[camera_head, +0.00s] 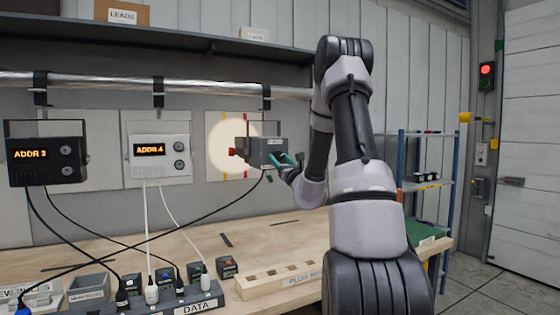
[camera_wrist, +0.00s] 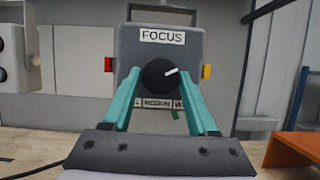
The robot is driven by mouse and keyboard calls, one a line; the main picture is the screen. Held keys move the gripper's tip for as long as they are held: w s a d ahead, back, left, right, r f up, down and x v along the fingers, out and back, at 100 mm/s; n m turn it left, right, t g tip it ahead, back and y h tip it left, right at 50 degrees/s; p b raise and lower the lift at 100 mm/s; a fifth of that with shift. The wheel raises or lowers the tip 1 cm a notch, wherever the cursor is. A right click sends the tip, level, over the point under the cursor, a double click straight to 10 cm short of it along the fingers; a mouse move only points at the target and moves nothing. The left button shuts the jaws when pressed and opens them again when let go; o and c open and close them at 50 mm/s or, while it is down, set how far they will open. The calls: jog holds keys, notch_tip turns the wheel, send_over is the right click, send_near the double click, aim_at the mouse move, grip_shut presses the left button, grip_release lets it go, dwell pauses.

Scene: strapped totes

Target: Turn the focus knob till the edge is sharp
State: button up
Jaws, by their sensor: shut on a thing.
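The focus knob (camera_wrist: 160,74) is a round black knob with a white pointer, on the face of a grey lamp box (camera_wrist: 200,48) labelled FOCUS. The pointer aims right and slightly up. My gripper (camera_wrist: 161,84) has its two green fingers on either side of the knob, shut on it. In the head view, my gripper (camera_head: 288,160) reaches the near side of the lamp box (camera_head: 268,150); the knob is hidden there. A pale round light spot (camera_head: 226,140) with red and yellow stripes shows on the wall panel behind; its edge looks fairly crisp at this size.
Two display boxes, ADDR 3 (camera_head: 45,160) and ADDR 4 (camera_head: 160,158), hang at the left. Cables run down to a DATA strip (camera_head: 190,303) on the wooden bench (camera_head: 270,228). A shelf rack (camera_head: 425,185) stands at the right.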

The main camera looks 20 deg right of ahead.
jog(key=m+h, duration=0.1)
jog(key=m, duration=0.2)
jog(key=m+h, duration=0.2)
jog(key=shift+a+m, duration=0.15)
jog(key=shift+m, duration=0.25)
jog(key=o, duration=1.4)
jog(key=shift+c, duration=0.2)
jog(key=shift+s, duration=0.1)
jog(key=v, duration=1)
jog(key=shift+s, duration=0.35)
